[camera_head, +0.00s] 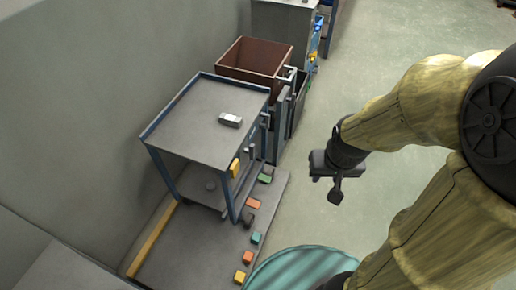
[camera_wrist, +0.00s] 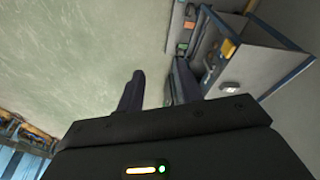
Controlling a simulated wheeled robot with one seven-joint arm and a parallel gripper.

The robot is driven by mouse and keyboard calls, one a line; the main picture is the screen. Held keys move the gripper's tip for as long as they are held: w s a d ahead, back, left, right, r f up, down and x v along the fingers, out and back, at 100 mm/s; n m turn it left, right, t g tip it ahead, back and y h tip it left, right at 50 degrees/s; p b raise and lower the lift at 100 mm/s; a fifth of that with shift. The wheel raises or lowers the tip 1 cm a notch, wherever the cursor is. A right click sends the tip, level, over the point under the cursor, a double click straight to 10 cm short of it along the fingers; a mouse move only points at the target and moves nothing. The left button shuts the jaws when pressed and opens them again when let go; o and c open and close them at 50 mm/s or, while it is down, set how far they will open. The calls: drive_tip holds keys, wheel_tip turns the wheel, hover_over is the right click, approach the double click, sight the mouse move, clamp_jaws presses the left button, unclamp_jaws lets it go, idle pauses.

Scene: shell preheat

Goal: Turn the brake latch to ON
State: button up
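My gripper (camera_head: 327,180) hangs in the air to the right of a blue-framed grey cart (camera_head: 185,125), well apart from it. In the wrist view my gripper (camera_wrist: 160,70) shows two dark fingers with a gap between them and nothing held. A yellow block (camera_head: 235,167) is at the cart's right side below its top; it also shows in the wrist view (camera_wrist: 228,47). I cannot tell which part is the brake latch or how it is set. A small pale box (camera_head: 230,120) lies on the cart top and shows in the wrist view (camera_wrist: 229,88).
Several small coloured blocks (camera_head: 256,238) lie along the dark platform (camera_head: 190,250) under the cart. A brown open bin (camera_head: 255,57) stands behind the cart. A round green surface (camera_head: 300,270) is at the front. The floor (camera_head: 400,190) around my gripper is clear.

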drive_tip(key=shift+o, duration=0.6)
drive_tip(key=w+a+f+n+t+y+b, duration=0.1)
drive_tip(key=w+f+n+t+y+b, duration=0.15)
drive_tip(key=w+f+b, duration=0.55)
drive_tip(key=w+f+n+t+y+b, duration=0.1)
drive_tip(key=w+f+n+t+b, duration=0.3)
drive_tip(key=w, duration=0.8)
drive_tip(key=w+a+f+t+y+b, duration=0.1)
drive_tip(key=w+f+b, duration=0.6)
drive_tip(key=w, duration=0.4)
drive_tip(key=w+a+f+n+y+b, duration=0.1)
drive_tip(key=w+f+n+y+b, duration=0.15)
drive_tip(key=f+b, duration=0.2)
drive_tip(key=w+a+f+n+y+b, duration=0.1)
drive_tip(key=a+f+y+b, duration=0.1)
drive_tip(key=f+y+b, duration=0.3)
drive_tip(key=s+f+n+g+y+b, duration=0.3)
drive_tip(key=f+n+g+y+b, duration=0.1)
drive_tip(key=f, duration=0.5)
drive_tip(key=shift+d+f+y+b, duration=0.25)
drive_tip(key=shift+y+b, duration=0.25)
drive_tip(key=shift+b, duration=0.15)
